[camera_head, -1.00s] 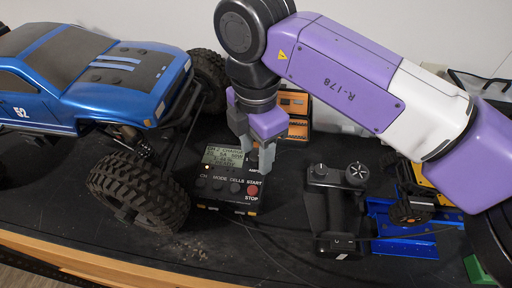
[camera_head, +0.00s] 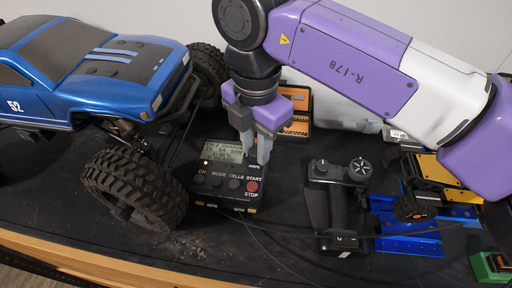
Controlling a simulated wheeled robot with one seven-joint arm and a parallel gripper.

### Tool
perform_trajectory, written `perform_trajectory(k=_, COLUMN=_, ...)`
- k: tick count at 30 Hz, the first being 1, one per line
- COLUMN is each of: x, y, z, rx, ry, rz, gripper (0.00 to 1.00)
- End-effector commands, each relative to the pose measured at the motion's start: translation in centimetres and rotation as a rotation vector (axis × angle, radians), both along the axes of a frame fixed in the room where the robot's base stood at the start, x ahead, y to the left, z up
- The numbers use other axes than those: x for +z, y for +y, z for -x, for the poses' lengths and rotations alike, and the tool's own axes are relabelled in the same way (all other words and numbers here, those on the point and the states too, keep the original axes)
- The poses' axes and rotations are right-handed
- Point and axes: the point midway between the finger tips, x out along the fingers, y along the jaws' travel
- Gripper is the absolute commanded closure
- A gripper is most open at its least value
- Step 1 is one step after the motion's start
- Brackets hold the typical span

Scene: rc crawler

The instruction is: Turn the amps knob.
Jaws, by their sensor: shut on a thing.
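The charger (camera_head: 222,182) is a black box with a lit grey-green screen, a row of dark buttons and a red button, at the middle of the bench. The amps knob is at its upper right, above the AMPS label, and is mostly hidden by my fingers. My gripper (camera_head: 253,158) comes down from above with its grey fingertips at that corner, shut on the amps knob. How far the knob is turned cannot be seen.
A blue crawler truck (camera_head: 88,60) with big tyres stands close on the left. A black transmitter (camera_head: 337,200) lies to the right, near a blue stand (camera_head: 410,243). Thin cables cross the mat in front.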

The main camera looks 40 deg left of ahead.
Motion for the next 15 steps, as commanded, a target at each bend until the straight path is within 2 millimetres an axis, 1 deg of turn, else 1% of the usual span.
perform_trajectory(k=15, x=-0.12, y=0.03, z=-0.07, rx=0.487, ry=-0.003, rz=-0.001, gripper=1.0)
